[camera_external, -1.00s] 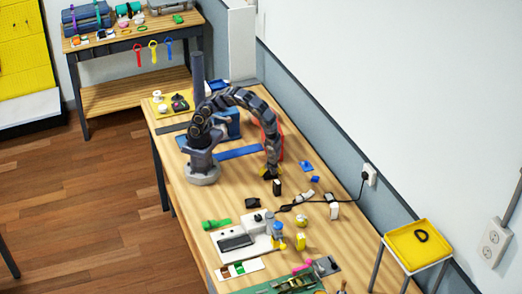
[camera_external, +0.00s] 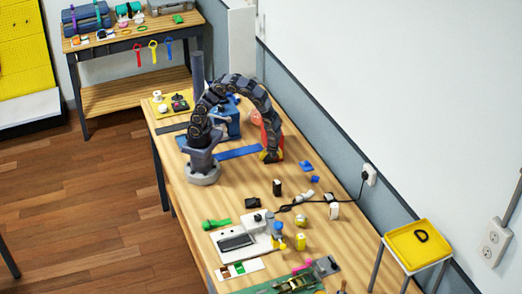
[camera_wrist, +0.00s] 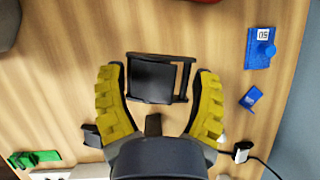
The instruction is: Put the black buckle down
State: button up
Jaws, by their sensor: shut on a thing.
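The black buckle (camera_wrist: 155,78), with an open frame on its right side, shows between the yellow ridged fingers of my gripper (camera_wrist: 158,72) in the wrist view. My gripper is shut on it, with wood tabletop behind it. In the external view my gripper (camera_external: 270,157) is low over the table, near the wall side. The buckle is too small and covered to make out there. I cannot tell how far it is above the wood.
A small black block (camera_external: 277,187) stands just in front of my gripper. Blue pieces (camera_external: 306,165) lie to its right, one also in the wrist view (camera_wrist: 260,48). A black cable (camera_external: 345,195) runs to the wall socket.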

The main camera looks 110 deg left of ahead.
jog(key=shift+a+r, duration=0.1)
jog(key=shift+r, duration=0.5)
jog(key=s+a+r+n, duration=0.1)
jog(key=s+a+r, duration=0.3)
jog(key=s+r, duration=0.45)
jog(key=s+a+r+n, duration=0.1)
jog(key=s+a+r, duration=0.3)
jog(key=s+r, duration=0.4)
jog(key=shift+g+h, duration=0.3)
jog(key=shift+g, duration=0.1)
jog(key=w+a+f, duration=0.2)
jog(key=w+a, duration=0.1)
jog(key=w+a+f, duration=0.2)
jog(key=a, duration=0.1)
jog(key=w+a+f, duration=0.3)
jog(key=shift+w+a+f, duration=0.1)
jog(key=shift+w+a, duration=0.05)
jog(key=shift+w, duration=0.2)
jog(key=shift+w+a+f, duration=0.25)
jog(key=shift+a+f, duration=0.05)
jog(key=shift+f, duration=0.2)
jog(key=shift+w+a+f, duration=0.25)
jog(key=shift+a+f, duration=0.05)
jog(key=shift+f, duration=1.5)
jog(key=shift+f, duration=0.1)
